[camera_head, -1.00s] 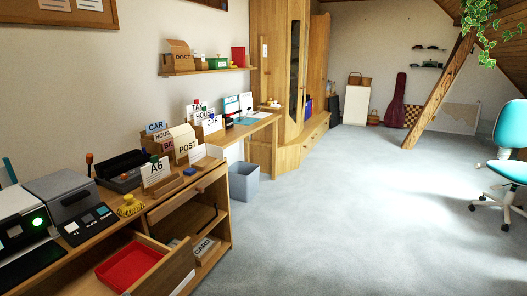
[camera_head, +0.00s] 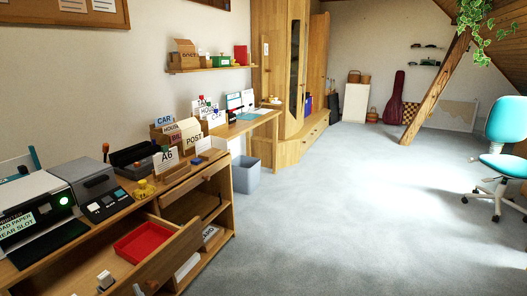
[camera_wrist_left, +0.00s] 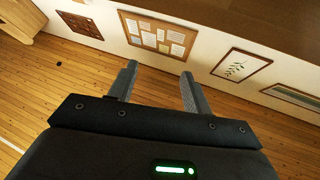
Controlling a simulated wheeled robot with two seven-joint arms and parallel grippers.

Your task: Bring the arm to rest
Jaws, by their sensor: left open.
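My left gripper (camera_wrist_left: 158,82) shows in the wrist view. Its two fingers are apart with nothing between them, and wall and wooden floor show beyond. Neither of my grippers shows in the head view. No object is seen touching the left gripper.
The wooden desk (camera_head: 222,216) stands along the left wall with its drawer (camera_head: 165,262) pulled out; a red tray (camera_head: 142,242) lies inside. A printer (camera_head: 35,210) and card stands crowd its top. A grey bin (camera_head: 246,176) stands beyond. Grey floor (camera_head: 340,220) is clear; a teal chair (camera_head: 505,165) stands right.

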